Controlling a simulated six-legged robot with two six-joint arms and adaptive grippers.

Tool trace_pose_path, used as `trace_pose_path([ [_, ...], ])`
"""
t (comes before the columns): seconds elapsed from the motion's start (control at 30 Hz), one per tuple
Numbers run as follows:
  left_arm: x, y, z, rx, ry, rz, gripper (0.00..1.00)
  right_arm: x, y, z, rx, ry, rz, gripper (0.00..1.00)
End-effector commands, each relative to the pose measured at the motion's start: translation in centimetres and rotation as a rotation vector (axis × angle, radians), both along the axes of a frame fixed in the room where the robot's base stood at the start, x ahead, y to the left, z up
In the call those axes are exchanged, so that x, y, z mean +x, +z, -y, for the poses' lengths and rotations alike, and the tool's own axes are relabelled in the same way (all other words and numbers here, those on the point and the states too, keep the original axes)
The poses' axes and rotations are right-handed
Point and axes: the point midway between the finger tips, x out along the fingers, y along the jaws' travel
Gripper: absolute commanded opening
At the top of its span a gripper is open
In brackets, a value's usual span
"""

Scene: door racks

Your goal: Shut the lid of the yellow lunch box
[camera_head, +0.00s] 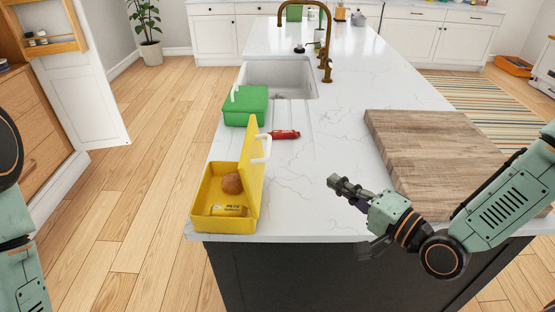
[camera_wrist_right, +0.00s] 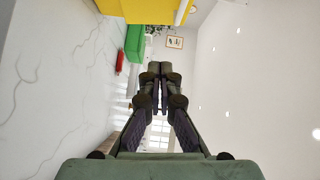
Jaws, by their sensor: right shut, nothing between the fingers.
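The yellow lunch box (camera_head: 222,224) stands at the near left corner of the white counter. Its lid (camera_head: 251,172) is open, standing up along the box's right side, with a white handle (camera_head: 263,149) on its outer face. A brown round item (camera_head: 232,184) and a small yellow packet or can (camera_head: 229,211) lie inside. My right gripper (camera_head: 338,183) is shut and empty, above the counter to the right of the lid and apart from it. In the right wrist view the shut fingers (camera_wrist_right: 160,68) point past part of the yellow box (camera_wrist_right: 150,10). My left gripper is out of view; only part of that arm shows.
A green box (camera_head: 245,106) and a red item (camera_head: 285,134) are on the counter behind the lunch box. A sink (camera_head: 279,77) with a brass tap (camera_head: 326,45) lies farther back. A wooden board (camera_head: 430,150) lies at right. The counter between lid and right gripper is clear.

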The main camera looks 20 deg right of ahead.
Motion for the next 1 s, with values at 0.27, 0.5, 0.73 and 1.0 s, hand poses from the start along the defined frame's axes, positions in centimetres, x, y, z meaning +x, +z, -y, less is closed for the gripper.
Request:
trace_pose_path([
  [0.27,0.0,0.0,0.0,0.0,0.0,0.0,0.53,0.1,1.8,-0.1,0.167,0.013,0.011,0.0],
  [0.5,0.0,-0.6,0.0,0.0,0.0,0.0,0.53,1.0,1.6,-0.5,0.177,0.015,0.001,0.0],
  [0.73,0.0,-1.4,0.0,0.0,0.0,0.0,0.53,2.7,1.6,-1.4,0.176,0.017,0.0,0.0],
  [1.0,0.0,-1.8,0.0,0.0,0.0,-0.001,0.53,4.7,1.8,-2.6,0.174,0.019,0.001,0.0],
])
